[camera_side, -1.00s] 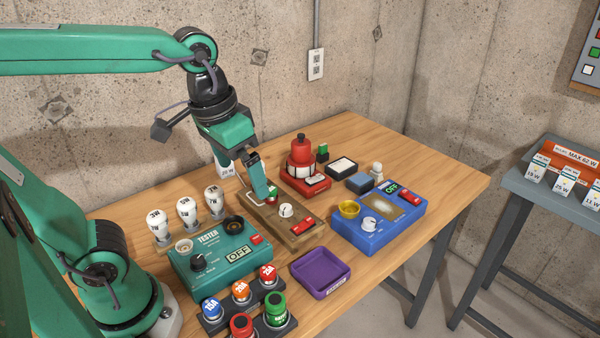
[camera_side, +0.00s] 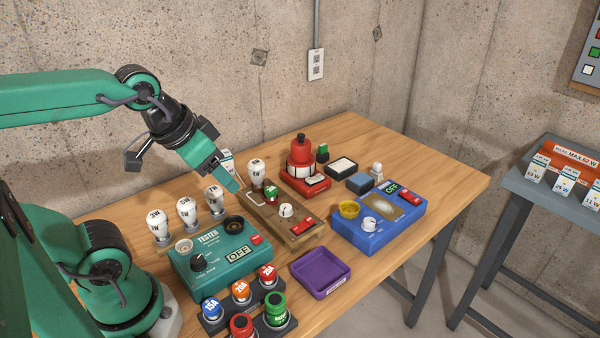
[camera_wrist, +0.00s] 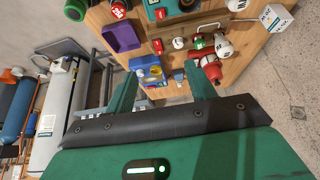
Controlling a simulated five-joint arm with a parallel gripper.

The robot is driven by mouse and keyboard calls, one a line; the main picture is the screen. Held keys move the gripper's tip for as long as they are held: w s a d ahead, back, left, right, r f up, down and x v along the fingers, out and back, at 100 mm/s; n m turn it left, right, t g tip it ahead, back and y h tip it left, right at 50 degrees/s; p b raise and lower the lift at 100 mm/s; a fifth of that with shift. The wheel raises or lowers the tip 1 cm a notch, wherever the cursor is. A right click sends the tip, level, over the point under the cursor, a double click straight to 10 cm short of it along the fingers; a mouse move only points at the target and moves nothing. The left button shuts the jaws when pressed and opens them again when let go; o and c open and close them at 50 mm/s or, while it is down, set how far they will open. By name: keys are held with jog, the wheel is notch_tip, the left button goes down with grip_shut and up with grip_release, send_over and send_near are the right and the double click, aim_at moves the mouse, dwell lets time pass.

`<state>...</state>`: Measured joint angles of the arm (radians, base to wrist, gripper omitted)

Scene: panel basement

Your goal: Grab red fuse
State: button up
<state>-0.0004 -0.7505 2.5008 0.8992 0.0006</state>
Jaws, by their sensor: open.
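A red fuse (camera_side: 268,275) with a white label stands upright at the right end of the back row in a dark rack, beside an orange fuse (camera_side: 241,291) and a blue fuse (camera_side: 212,309). In the front row are another red-topped piece (camera_side: 241,325) and a green one (camera_side: 276,308). A red labelled top, probably the red fuse (camera_wrist: 118,9), shows at the wrist view's top edge. My gripper (camera_side: 233,187) is open and empty, in the air above and left of the wooden block, well behind the rack. Its fingers also show in the wrist view (camera_wrist: 162,88).
A teal tester (camera_side: 218,258) stands between my gripper and the rack. A wooden block (camera_side: 290,232) holds a white bulb (camera_side: 257,172). A purple tray (camera_side: 321,272) and blue panel box (camera_side: 380,223) lie to the right. Three bulbs (camera_side: 187,212) stand at left.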

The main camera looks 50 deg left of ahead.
jog(key=n+g, duration=0.3)
jog(key=g, duration=0.3)
send_over(268, 270)
jog(key=shift+a+f, duration=0.2)
jog(key=shift+f, duration=6.1)
jog(key=shift+f, duration=1.35)
jog(key=shift+d+f, duration=0.15)
jog(key=shift+f, duration=2.45)
jog(key=shift+c, duration=0.4)
